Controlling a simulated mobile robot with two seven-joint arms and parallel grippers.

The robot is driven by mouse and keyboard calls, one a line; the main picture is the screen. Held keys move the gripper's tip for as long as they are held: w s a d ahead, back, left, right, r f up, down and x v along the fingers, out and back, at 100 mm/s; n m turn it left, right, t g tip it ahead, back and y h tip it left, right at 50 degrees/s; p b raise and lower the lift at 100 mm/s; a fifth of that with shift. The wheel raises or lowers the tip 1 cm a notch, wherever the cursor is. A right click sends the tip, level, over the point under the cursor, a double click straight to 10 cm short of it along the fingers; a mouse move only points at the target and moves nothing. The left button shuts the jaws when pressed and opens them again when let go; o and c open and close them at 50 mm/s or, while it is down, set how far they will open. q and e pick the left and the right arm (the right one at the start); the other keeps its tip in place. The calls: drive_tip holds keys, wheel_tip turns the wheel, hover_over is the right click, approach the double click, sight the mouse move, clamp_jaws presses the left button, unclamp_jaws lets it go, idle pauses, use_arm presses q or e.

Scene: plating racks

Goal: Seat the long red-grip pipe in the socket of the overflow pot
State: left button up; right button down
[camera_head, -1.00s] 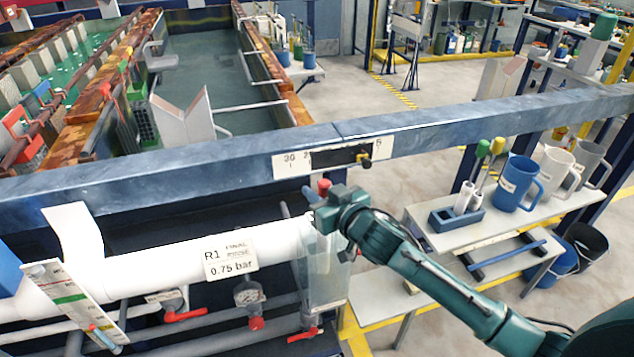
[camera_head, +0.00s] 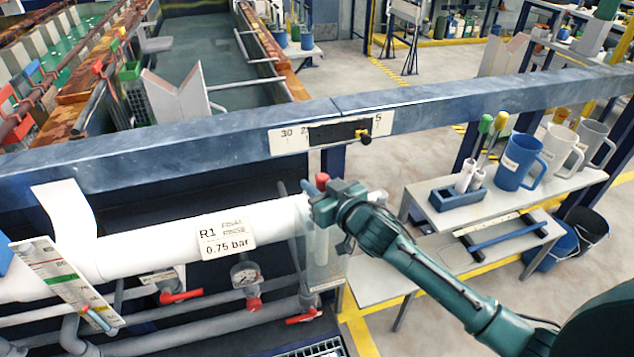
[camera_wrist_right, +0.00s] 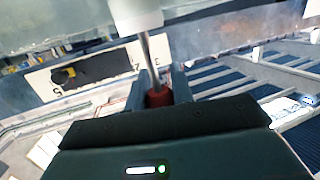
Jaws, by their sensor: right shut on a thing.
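My right gripper (camera_head: 324,203) is shut on the red grip (camera_head: 322,181) of the pipe. In the right wrist view the red grip (camera_wrist_right: 158,97) sits between the fingers, with a thin metal rod leading from it to a white cylindrical part (camera_wrist_right: 135,12). In the head view the gripper is at the top of the clear-walled overflow pot (camera_head: 325,265), at the right end of the white main pipe. The pipe's lower end and the socket are not clearly visible, so I cannot tell whether they touch. My left gripper is not in view.
The blue rail (camera_head: 220,125) runs behind the pot. The white main pipe (camera_head: 150,252) lies left of it, with a gauge (camera_head: 245,273) and red-handled valves below. At right, a bench (camera_head: 490,210) bears a blue holder (camera_head: 457,195) and mugs.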

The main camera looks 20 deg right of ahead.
drive_tip(key=shift+f, duration=0.1)
idle(0.9)
drive_tip(key=shift+p, duration=0.6)
idle(0.6)
drive_tip(key=shift+f+b, duration=1.4)
drive_tip(key=shift+f, duration=0.7)
drive_tip(key=c, duration=1.1)
unclamp_jaws()
